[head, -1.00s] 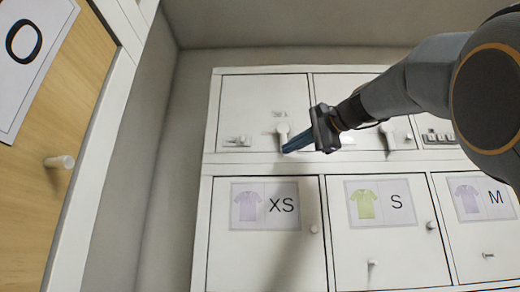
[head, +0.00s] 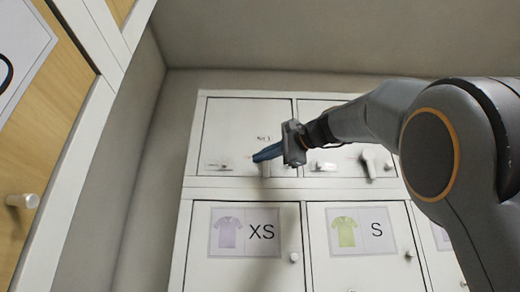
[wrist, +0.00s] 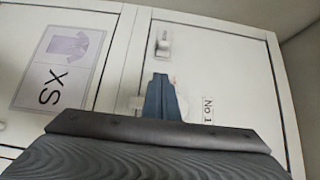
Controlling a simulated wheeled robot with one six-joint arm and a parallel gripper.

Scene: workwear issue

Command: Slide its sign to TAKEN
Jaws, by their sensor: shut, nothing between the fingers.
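The upper left locker door (head: 225,125), above the XS door, bears a small "No 1" label (wrist: 208,110). Its small sliding sign (head: 217,165) sits low on the door, to the left of my gripper. What looks like the same sign shows beyond the fingertips in the wrist view (wrist: 163,43); its wording is too small to read. My gripper (head: 256,158) is shut and empty, its blue fingers pointing left, close to the door and apart from the sign. The door's white handle (head: 265,169) is mostly hidden behind the fingers.
The XS door (head: 245,270) and S door (head: 360,265) lie below, with shirt pictures and knobs. The neighbouring upper door has its own sign (head: 322,166) and handle (head: 373,160). A wooden door with a knob (head: 22,200) stands at the left.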

